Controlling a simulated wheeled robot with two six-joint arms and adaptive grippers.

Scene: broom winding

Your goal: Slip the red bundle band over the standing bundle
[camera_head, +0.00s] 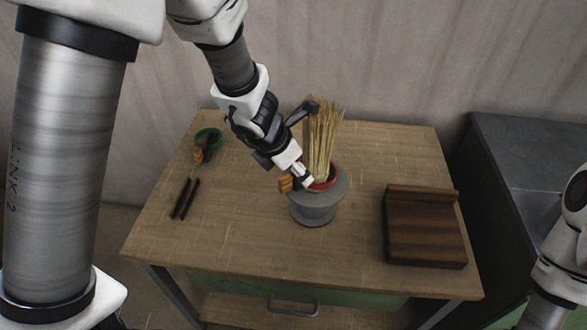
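The straw bundle (323,135) stands upright in a grey round holder (316,212) near the middle of the table. The red band (327,184) lies low around the foot of the bundle, at the holder's top; its left part is partly hidden by my finger. An orange tab (286,184) sticks out at its left. My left gripper (308,143) reaches in from the upper left, its fingers spread apart, one high beside the straw and one low by the band. It looks open, with the lower tip close to the band; contact is unclear. My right gripper is out of view.
A green ring with an orange tab (208,140) lies at the back left, with dark pieces on it. Two dark sticks (185,198) lie at the left. A brown wooden block (424,228) sits at the right. The table front (260,255) is clear.

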